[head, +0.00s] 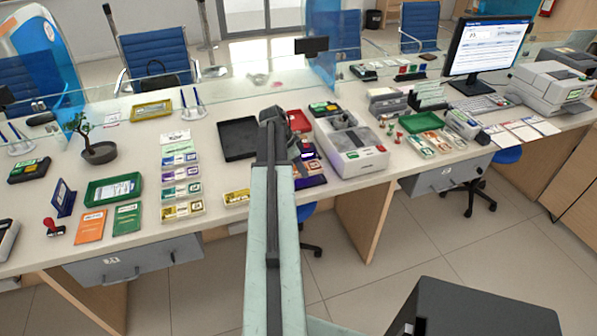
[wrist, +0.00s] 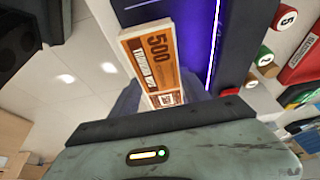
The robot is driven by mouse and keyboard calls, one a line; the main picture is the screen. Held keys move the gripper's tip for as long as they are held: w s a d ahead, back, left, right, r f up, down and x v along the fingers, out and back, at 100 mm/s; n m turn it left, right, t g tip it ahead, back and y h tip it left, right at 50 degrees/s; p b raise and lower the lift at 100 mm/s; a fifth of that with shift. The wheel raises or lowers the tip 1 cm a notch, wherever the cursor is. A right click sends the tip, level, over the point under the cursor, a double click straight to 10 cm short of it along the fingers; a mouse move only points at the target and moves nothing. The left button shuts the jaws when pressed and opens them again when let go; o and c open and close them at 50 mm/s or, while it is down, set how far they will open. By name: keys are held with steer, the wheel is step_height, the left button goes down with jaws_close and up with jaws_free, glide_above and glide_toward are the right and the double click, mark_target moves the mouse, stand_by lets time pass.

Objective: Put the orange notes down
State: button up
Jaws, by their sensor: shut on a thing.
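The orange notes (wrist: 152,62), a banded bundle marked 500, stand between the jaws of my gripper (wrist: 158,98) in the wrist view. My gripper is shut on them, and its body hides their lower end. In the head view my gripper (head: 281,140) is over the counter (head: 220,172), between the black tray and the white machine. I cannot make out the notes there. I cannot tell whether they touch anything below.
A dark device with a purple light (head: 309,156) is close right of my gripper; its light strip (wrist: 214,45) shows beside the notes. A black tray (head: 238,139) is left, a red tray (head: 299,121) behind, a white machine (head: 352,158) right. Note boxes (head: 182,191) stand further left.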

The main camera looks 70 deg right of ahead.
mark_target(295, 167)
steer(key=shift+w+d, duration=0.25)
steer(key=shift+w, duration=0.05)
steer(key=f+b, duration=0.4)
steer(key=shift+w+d, duration=0.1)
steer(key=shift+w, duration=0.1)
steer(key=shift+r, duration=0.2)
steer(key=shift+f, duration=0.2)
steer(key=o, duration=1.6)
